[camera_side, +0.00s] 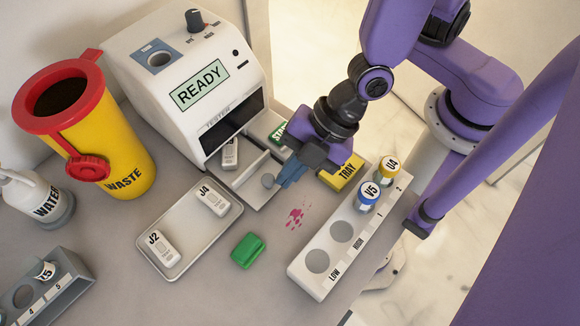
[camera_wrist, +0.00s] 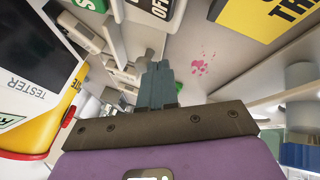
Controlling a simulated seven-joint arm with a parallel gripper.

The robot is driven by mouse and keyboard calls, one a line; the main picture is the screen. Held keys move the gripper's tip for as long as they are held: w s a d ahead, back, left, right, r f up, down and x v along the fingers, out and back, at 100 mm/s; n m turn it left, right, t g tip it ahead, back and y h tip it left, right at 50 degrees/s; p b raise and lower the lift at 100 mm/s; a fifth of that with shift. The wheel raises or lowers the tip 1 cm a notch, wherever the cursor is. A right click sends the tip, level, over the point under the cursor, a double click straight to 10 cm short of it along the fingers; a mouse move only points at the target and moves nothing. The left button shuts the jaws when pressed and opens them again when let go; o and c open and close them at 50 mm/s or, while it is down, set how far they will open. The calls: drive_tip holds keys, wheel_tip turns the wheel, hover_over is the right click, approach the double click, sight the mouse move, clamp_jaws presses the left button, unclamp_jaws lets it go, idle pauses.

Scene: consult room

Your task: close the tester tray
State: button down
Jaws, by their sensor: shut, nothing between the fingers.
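The white tester (camera_side: 190,75) stands at the back with READY on its display. Its tray (camera_side: 248,188) sticks out of the dark front slot, with a white cassette (camera_side: 230,153) at its inner end. A small round grey knob (camera_side: 268,181) is at the tray's front. My gripper (camera_side: 287,180) is shut and empty, fingers pointing down, just right of the tray's front end. In the wrist view the closed fingers (camera_wrist: 158,72) reach toward the tray front; whether they touch it I cannot tell.
A dish (camera_side: 180,245) holds cassettes J2 and J4. A green block (camera_side: 248,250), pink spots (camera_side: 295,217) and a rack (camera_side: 310,283) with vials V5 and U4 are in front. A waste bin (camera_side: 115,160) stands left.

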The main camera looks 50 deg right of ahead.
sight(261, 158)
drive_tip(key=shift+w, duration=0.1)
drive_tip(key=w, duration=0.6)
drive_tip(key=shift+w, duration=0.75)
drive_tip(key=shift+d+r, duration=0.1)
drive_tip(key=shift+r, duration=0.05)
drive_tip(key=shift+s+v, duration=0.1)
drive_tip(key=shift+v, duration=0.9)
drive_tip(key=shift+s+v, duration=0.15)
drive_tip(key=shift+v, duration=0.85)
drive_tip(key=s+d+r+m+g+h, duration=0.1)
drive_tip(key=s+d+r+m+h, duration=0.1)
drive_tip(key=d, duration=0.5)
drive_tip(key=s+d+r+m+h, duration=0.2)
drive_tip(key=s+d+m, duration=0.1)
drive_tip(key=d, duration=0.5)
drive_tip(key=s+d+r+m+g+h, duration=0.1)
drive_tip(key=d+m, duration=0.3)
drive_tip(key=d, duration=0.4)
drive_tip(key=shift+s+r+m+g+h, duration=0.35)
drive_tip(key=shift+s+r, duration=0.25)
drive_tip(key=shift+s, duration=0.25)
